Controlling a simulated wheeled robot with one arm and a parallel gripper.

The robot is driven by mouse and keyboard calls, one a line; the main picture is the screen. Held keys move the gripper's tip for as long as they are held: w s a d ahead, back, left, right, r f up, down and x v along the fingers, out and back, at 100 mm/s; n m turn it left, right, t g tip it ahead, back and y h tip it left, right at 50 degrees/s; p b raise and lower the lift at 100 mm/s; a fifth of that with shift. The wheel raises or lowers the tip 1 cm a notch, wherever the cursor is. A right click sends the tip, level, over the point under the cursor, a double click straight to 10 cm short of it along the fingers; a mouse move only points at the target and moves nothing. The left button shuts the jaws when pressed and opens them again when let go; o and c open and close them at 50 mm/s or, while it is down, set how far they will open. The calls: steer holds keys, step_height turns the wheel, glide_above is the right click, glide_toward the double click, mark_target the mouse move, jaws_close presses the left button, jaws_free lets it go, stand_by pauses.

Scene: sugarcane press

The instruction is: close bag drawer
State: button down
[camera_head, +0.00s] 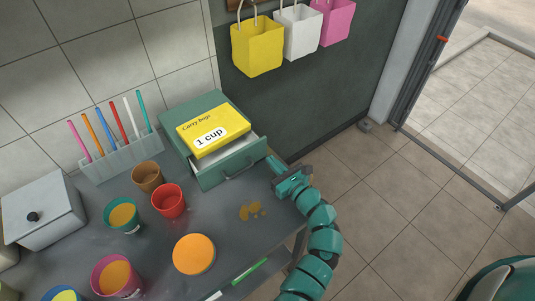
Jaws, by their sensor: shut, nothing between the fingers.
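The bag drawer (235,167) is a teal drawer with a dark handle on its front, in a teal cabinet (172,116) at the back of the counter. It stands pulled out toward the front, with part of its light inside showing. A yellow box marked "Carry bags" and "1 cup" (224,122) lies on top of the cabinet. My gripper (275,168) is shut and empty, just to the right of the drawer front. I cannot tell whether it touches the drawer.
A straw rack (121,160) stands at the wall. Open floor is to the right.

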mark_target(261, 150)
steer(key=shift+x, duration=1.7)
steer(key=x, duration=0.7)
steer(key=shift+w, duration=0.15)
steer(key=shift+r, duration=0.25)
steer(key=shift+a, duration=0.1)
